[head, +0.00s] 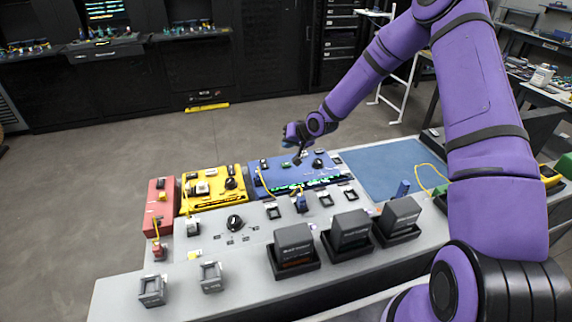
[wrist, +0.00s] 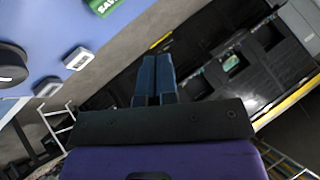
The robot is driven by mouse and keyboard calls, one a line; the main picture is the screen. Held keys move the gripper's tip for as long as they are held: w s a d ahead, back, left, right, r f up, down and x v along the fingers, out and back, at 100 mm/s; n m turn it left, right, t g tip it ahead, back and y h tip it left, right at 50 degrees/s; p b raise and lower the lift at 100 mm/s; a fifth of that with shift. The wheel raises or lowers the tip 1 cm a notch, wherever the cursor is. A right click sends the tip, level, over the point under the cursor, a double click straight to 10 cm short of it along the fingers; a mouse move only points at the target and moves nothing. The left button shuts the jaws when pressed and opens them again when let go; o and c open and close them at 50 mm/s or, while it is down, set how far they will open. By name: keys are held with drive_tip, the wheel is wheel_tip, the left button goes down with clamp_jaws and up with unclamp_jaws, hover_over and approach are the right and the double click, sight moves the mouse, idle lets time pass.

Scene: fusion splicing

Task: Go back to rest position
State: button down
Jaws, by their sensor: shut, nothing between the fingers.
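My gripper (head: 298,157) is at the end of my purple arm, above the blue machine (head: 325,179) at the back of the grey bench. In the wrist view the two blue fingers (wrist: 155,80) lie side by side, shut with nothing between them. The wrist view also shows part of the blue machine (wrist: 45,35) at the upper left, with a black knob, white buttons and a green label.
A yellow box (head: 212,206) and a red box (head: 158,220) stand left of the blue machine. Three dark boxes in holders, one of them here (head: 294,246), line the bench front. A blue mat (head: 385,168) lies right.

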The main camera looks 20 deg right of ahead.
idle(0.4)
drive_tip(key=s+d+r+n+h, duration=0.1)
drive_tip(key=s+d+r+h, duration=0.1)
drive_tip(key=s+r, duration=0.65)
drive_tip(key=s+d+r+g+h, duration=0.15)
drive_tip(key=s+r, duration=0.35)
drive_tip(key=r, duration=0.6)
drive_tip(key=s+d+r+n+h, duration=0.1)
drive_tip(key=s+d+r+h, duration=0.15)
drive_tip(key=s+r, duration=0.9)
drive_tip(key=s, duration=0.8)
drive_tip(key=s+r, duration=0.5)
drive_tip(key=s, duration=0.8)
drive_tip(key=shift+r+g+y, duration=0.25)
drive_tip(key=shift+g+y, duration=0.05)
drive_tip(key=shift+g, duration=0.05)
drive_tip(key=shift+s, duration=0.1)
